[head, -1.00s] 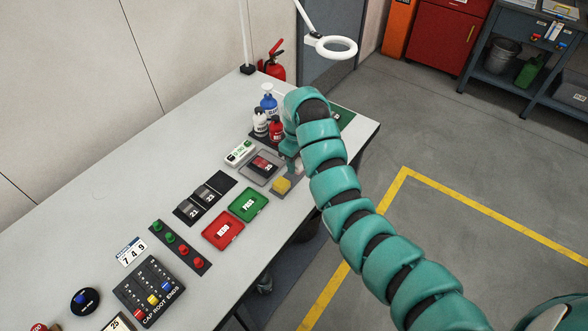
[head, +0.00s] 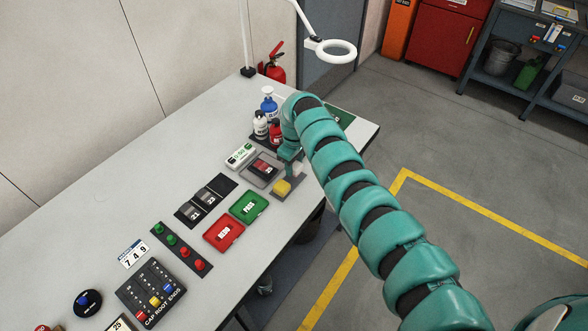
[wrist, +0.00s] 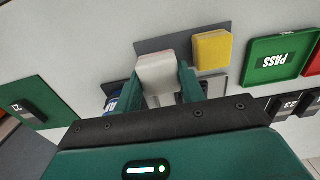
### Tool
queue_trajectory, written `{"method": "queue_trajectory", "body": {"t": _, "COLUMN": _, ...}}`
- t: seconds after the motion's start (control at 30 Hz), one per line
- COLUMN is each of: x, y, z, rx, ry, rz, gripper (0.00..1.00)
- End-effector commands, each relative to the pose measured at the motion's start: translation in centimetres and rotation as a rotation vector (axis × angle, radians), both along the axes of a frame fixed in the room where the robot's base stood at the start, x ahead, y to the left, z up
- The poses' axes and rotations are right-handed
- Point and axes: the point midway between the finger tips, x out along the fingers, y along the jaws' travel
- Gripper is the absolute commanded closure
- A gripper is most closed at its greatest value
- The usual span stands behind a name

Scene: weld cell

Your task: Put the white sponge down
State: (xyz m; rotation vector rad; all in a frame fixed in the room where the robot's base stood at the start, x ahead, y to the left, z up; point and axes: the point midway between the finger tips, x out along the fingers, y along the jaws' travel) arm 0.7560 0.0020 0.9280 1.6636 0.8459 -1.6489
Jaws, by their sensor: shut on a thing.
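My gripper (wrist: 160,80) is shut on the white sponge (wrist: 157,72), which sits between its two green fingers in the wrist view. The sponge is over the near edge of a dark grey mat (wrist: 180,42); I cannot tell whether it touches the mat. A yellow sponge (wrist: 212,50) lies on the same mat, just right of the white one and apart from it. In the head view my gripper (head: 291,156) is low over the table's right edge, partly hidden by my arm, beyond the yellow sponge (head: 282,187).
Several bottles (head: 268,112) stand close behind my gripper. A grey tray (head: 262,168) lies to its left, with the green PASS tray (head: 249,206) and a red tray (head: 224,233) nearer. The green pad (wrist: 32,104) lies on the far side.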

Motion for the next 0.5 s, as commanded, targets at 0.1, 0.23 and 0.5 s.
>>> {"method": "queue_trajectory", "body": {"t": 0.1, "x": 0.0, "y": 0.1, "z": -1.4, "rx": -0.004, "ry": 0.005, "rz": 0.002, "gripper": 0.86}}
{"method": "queue_trajectory", "body": {"t": 0.23, "x": -0.1, "y": 0.0, "z": -2.6, "rx": -0.003, "ry": 0.005, "rz": 0.002, "gripper": 0.86}}
{"method": "queue_trajectory", "body": {"t": 0.5, "x": 0.0, "y": 0.1, "z": -3.1, "rx": 0.001, "ry": 0.002, "rz": 0.000, "gripper": 0.86}}
